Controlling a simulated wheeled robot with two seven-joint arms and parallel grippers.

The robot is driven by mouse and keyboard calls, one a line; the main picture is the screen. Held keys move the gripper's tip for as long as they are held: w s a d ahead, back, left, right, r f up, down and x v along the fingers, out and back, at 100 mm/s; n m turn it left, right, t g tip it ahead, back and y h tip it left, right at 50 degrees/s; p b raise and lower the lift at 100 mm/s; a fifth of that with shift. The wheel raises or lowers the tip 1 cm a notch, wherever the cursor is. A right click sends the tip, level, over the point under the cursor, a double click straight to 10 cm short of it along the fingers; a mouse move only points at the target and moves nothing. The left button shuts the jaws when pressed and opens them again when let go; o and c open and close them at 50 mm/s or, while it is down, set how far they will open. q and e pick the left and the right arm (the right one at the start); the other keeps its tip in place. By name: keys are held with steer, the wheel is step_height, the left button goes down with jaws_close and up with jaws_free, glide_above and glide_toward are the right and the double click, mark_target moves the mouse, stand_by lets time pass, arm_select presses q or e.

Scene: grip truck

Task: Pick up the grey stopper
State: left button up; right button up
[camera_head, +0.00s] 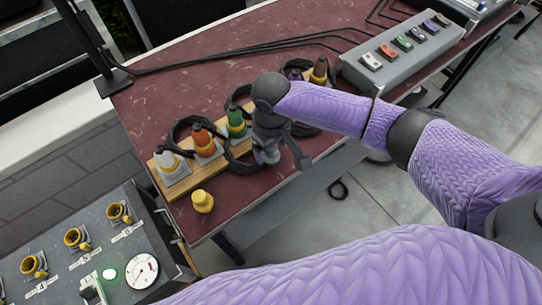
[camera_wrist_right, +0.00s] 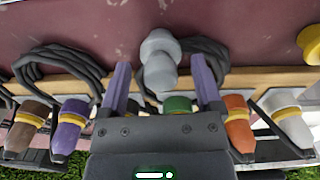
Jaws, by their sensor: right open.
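The grey stopper (camera_wrist_right: 160,65) stands on the dark red table top in the right wrist view, with a rounded head and a narrower neck. It also shows in the head view (camera_head: 267,156), partly covered by my gripper. My right gripper (camera_wrist_right: 164,78) is open, its two purple-grey fingers on either side of the stopper's lower part, with gaps visible. In the head view, my right gripper (camera_head: 282,143) points down at the table's front edge. Contact with the stopper cannot be told. My left gripper is not in view.
A wooden rack holds coloured connectors with coiled black cables, including a green one (camera_head: 236,123) and an orange one (camera_head: 204,142). A yellow stopper (camera_head: 202,201) stands at the table's front left. A grey switch box (camera_head: 405,52) is at the right; a control panel (camera_head: 110,245) is lower left.

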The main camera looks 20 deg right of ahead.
steer(key=shift+r, duration=0.1)
jaws_close()
